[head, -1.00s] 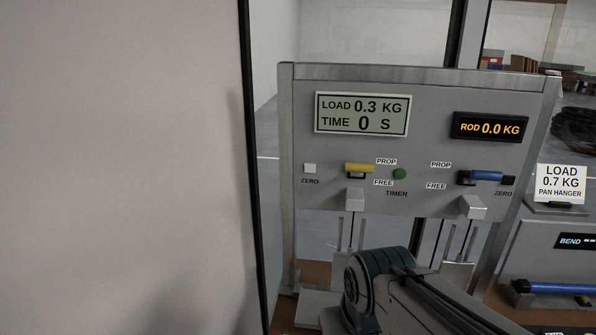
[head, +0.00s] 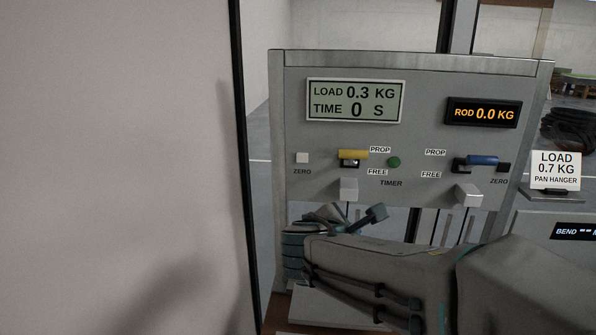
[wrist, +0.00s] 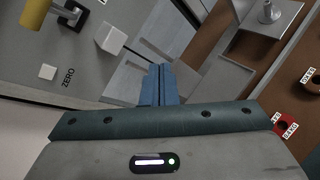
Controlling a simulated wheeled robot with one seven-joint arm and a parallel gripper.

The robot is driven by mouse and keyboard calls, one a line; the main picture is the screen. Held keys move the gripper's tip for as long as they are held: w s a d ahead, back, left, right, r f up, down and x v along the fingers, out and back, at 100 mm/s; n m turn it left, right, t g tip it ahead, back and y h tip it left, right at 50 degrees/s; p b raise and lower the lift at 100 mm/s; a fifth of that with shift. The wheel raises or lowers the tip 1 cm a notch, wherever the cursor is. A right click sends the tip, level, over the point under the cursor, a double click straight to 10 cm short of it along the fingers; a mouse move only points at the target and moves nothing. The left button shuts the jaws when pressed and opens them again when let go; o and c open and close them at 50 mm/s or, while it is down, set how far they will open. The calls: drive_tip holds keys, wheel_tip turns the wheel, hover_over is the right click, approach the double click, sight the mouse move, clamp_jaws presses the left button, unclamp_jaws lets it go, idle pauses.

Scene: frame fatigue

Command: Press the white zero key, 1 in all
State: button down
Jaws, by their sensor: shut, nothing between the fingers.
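The white zero key (head: 302,158) is a small square button at the left of the grey panel (head: 410,75), above a ZERO label. In the wrist view the same white key (wrist: 47,71) is at the left, beside its label. My gripper (wrist: 160,70) shows there as two blue fingers closed together and empty. Its tips are to the right of the key and apart from it. In the head view my arm covers the area below the panel, and the fingertips cannot be made out clearly. The display (head: 355,101) reads LOAD 0.3 KG, TIME 0 S.
A yellow lever (head: 353,154), a green timer button (head: 394,162), a blue lever (head: 482,160) and a dark zero key (head: 503,168) are on the panel. Two pale blocks (head: 348,189) (head: 468,195) jut out below. A pale wall (head: 120,150) fills the left.

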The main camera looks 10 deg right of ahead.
sight(301, 159)
drive_tip(key=w+a+r+n+t+y+b, duration=0.1)
drive_tip(key=w+a+r+n+t, duration=0.4)
drive_tip(key=a+n, duration=0.5)
drive_tip(key=w+n+t+y, duration=0.1)
drive_tip(key=w+n+t, duration=0.1)
drive_tip(key=shift+w+r+y+b, duration=0.35)
drive_tip(key=shift+w+r+y, duration=0.05)
drive_tip(key=shift+a, duration=0.1)
drive_tip(key=p+x, duration=0.2)
drive_tip(key=x, duration=1.2)
drive_tip(key=shift+a, duration=0.1)
